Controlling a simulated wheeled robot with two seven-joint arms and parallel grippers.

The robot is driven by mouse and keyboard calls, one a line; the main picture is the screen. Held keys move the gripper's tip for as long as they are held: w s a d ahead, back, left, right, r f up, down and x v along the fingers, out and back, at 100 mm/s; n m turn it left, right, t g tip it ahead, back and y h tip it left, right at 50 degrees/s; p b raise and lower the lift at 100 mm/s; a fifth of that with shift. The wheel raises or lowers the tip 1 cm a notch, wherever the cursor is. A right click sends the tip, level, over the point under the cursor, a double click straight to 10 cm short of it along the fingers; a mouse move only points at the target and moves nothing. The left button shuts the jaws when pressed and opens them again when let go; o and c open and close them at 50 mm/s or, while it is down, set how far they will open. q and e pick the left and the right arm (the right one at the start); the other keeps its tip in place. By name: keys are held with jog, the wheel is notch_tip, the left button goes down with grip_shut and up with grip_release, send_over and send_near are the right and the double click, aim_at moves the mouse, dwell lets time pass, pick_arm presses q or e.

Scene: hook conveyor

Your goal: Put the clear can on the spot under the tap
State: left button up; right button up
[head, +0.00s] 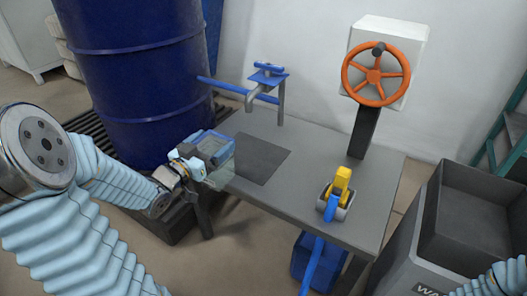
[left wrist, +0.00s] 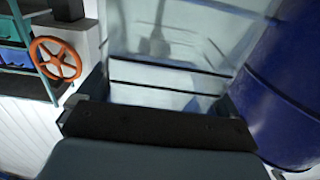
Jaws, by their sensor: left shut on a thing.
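My left gripper (head: 212,155) is shut on the clear can (head: 222,175), at the left edge of the metal table. The can is see-through, and my gripper hides part of it. It fills the upper middle of the left wrist view (left wrist: 170,75), beyond the dark jaw pad. The blue tap (head: 266,78) stands at the back of the table, on a pipe from the blue drum. The dark square spot (head: 255,160) lies on the table below the tap, right of the can. Nothing stands on it. My right gripper is out of view.
The blue drum (head: 140,80) stands close behind my left arm. A yellow and blue tool (head: 337,195) sits at the table's front right. An orange handwheel (head: 376,74) stands at the back right. A grey waste bin (head: 420,245) is right of the table.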

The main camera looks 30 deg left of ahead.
aim_at(225, 144)
pick_arm(q)
jog(key=w, duration=0.5)
jog(key=w+d+p, duration=0.1)
jog(key=w, duration=0.5)
jog(key=w+p, duration=0.1)
jog(key=w, duration=0.5)
jog(key=shift+w+d, duration=0.1)
jog(key=shift+d, duration=0.1)
jog(key=shift+f+b, duration=0.35)
jog(key=shift+f, duration=1.7)
jog(key=o, duration=1.1)
jog(key=shift+r, duration=0.1)
jog(key=s, duration=0.8)
jog(key=s+a, duration=0.1)
jog(key=s, duration=0.3)
jog(key=shift+r+b, duration=0.2)
jog(key=shift+b, duration=0.1)
